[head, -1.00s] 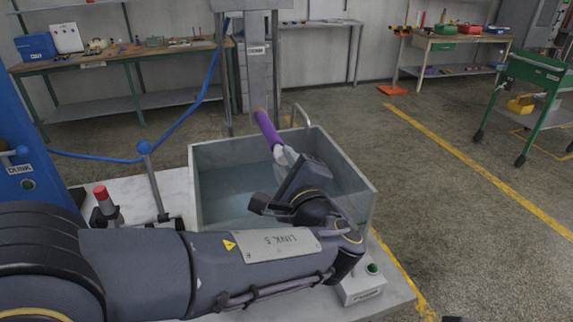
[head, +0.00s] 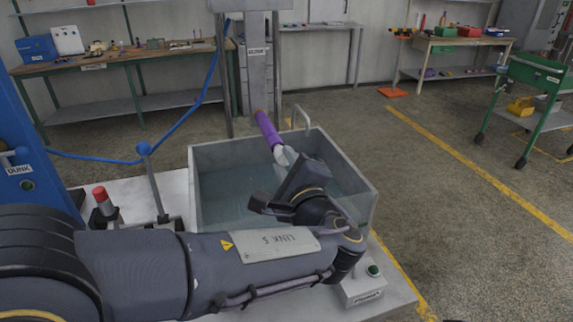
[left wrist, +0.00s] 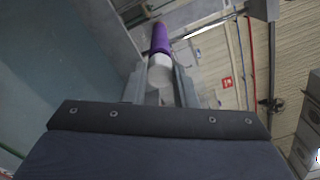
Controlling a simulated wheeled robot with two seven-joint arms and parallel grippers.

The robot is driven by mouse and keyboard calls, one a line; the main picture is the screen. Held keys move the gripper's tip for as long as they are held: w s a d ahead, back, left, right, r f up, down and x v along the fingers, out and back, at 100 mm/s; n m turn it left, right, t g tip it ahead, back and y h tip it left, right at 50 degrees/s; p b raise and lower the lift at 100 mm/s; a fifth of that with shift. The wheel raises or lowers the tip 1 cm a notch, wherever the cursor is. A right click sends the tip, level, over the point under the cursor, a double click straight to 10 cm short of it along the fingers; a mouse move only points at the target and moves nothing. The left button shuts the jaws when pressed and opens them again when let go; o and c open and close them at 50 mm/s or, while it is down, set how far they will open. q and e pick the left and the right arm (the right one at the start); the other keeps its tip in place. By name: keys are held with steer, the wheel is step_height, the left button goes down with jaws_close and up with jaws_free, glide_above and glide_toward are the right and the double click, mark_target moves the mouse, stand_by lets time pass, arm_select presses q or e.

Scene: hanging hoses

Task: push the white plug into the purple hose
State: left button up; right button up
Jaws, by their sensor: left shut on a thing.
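The purple hose (head: 266,130) slants above the far side of the tank, with an orange far end. The white plug (left wrist: 160,72) is between my left fingers at the near end of the hose; the purple hose also shows just beyond it in the left wrist view (left wrist: 160,40). My left gripper (head: 286,157) is shut on the plug, which lines up with the hose and appears to meet its mouth. How deep the plug sits in the hose cannot be told. My right gripper is not in view.
A grey open tank (head: 345,170) with water lies below my left gripper. A grey column (head: 257,75) stands behind it. A blue-knobbed lever (head: 144,148) and a red-topped post (head: 100,194) stand left of the tank. A green-button box (head: 364,286) is at its front right.

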arm_select(q)
steer(key=shift+w+a+b, duration=0.25)
steer(key=shift+w+b, duration=0.05)
steer(key=shift+w, duration=0.4)
stand_by(0.7)
steer(key=o, duration=1)
steer(key=shift+o, duration=0.2)
steer(key=b+v, duration=0.1)
steer(key=v, duration=0.7)
